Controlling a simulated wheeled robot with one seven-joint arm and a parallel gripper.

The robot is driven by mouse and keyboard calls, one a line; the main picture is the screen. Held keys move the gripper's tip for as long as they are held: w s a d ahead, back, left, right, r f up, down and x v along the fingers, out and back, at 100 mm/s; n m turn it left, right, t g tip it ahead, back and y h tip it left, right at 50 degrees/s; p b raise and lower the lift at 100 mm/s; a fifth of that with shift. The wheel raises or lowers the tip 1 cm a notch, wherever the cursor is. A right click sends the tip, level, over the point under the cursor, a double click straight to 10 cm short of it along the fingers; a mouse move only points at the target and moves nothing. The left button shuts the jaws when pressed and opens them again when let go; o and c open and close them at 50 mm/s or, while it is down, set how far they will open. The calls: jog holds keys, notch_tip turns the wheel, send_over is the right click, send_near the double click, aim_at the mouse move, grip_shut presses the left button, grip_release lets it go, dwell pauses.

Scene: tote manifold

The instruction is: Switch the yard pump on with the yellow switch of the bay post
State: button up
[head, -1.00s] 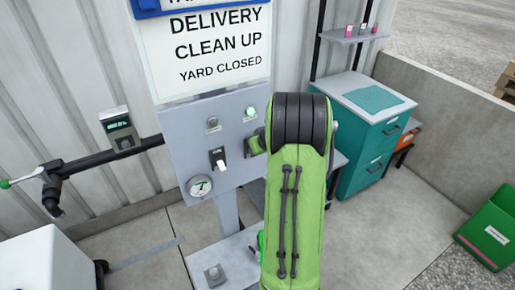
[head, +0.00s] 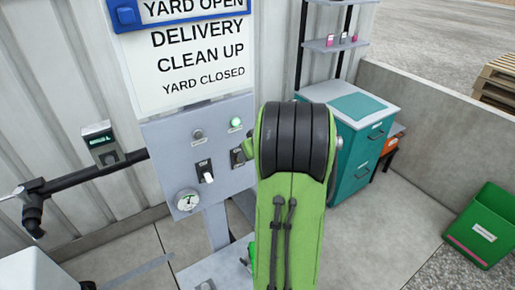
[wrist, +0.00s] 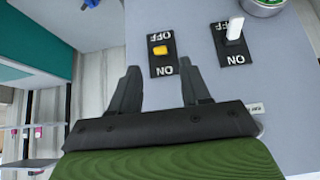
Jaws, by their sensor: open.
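The yellow switch (wrist: 160,50) sits on a black plate marked OFF and ON, on the grey panel of the bay post (head: 165,150). In the wrist view its lever lies nearer the OFF end. In the head view the black plate (head: 237,158) shows just left of my arm, and its lever is hard to make out. My gripper (wrist: 159,68) is open and empty, its two fingers pointing at the panel on either side of the plate's ON end. I cannot tell whether they touch the panel. In the head view my arm hides most of the gripper.
A white switch (head: 207,177) on its own plate is beside the yellow one. Above are a lit green lamp (head: 236,123) and a grey lamp (head: 197,134); a gauge (head: 187,201) is below. A teal cabinet (head: 357,150) stands right, and a black pipe (head: 95,172) runs left.

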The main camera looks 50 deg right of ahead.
jog(key=v, duration=0.8)
jog(key=shift+s+r, duration=0.25)
jog(key=shift+w+a, duration=0.1)
jog(key=shift+a, duration=0.1)
jog(key=s+a+r+n+y, duration=0.1)
jog(key=s+a, duration=0.1)
jog(key=a, duration=1.1)
jog(key=s+a+r+n+y, duration=0.1)
jog(key=s+a+n, duration=0.1)
jog(key=a, duration=1)
jog(key=s+a+f+g, duration=0.1)
jog(key=s+a+f, duration=0.1)
jog(key=s+a, duration=0.3)
jog(key=s, duration=0.4)
jog(key=shift+a+f+n+b, duration=0.3)
jog(key=shift+f+b, duration=0.05)
jog(key=shift+f, duration=0.05)
